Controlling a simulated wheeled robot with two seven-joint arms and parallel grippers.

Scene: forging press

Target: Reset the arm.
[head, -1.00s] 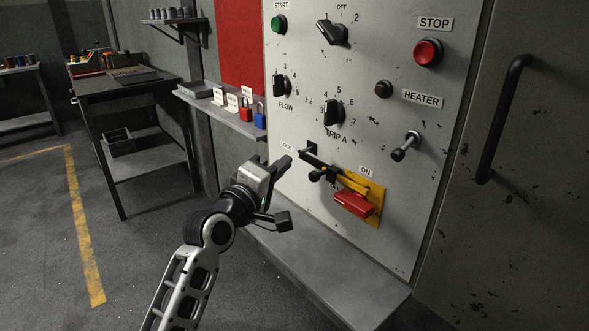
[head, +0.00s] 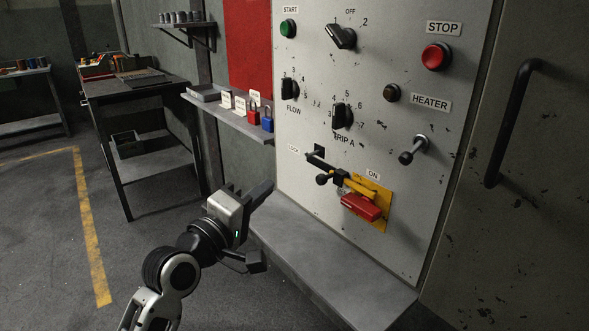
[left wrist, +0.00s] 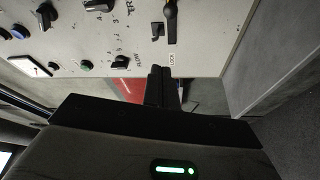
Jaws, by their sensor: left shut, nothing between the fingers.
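My left gripper (head: 259,192) is in the lower middle of the head view, in front of the grey control panel (head: 320,120) and left of its lock bar. Its fingers are shut and empty, and stand apart from the panel. The closed fingers also show in the left wrist view (left wrist: 161,88), pointing at the panel's edge. The red and yellow switch handle (head: 361,207) sits on a yellow plate by the ON label. The black lock bar (head: 322,165) is just left of it. My right gripper is not in view.
A ledge (head: 330,260) runs below the panel. A small shelf (head: 225,115) with tags and red and blue padlocks is to the left. A dark workbench (head: 150,90) stands further back. The floor between bench and arm is clear.

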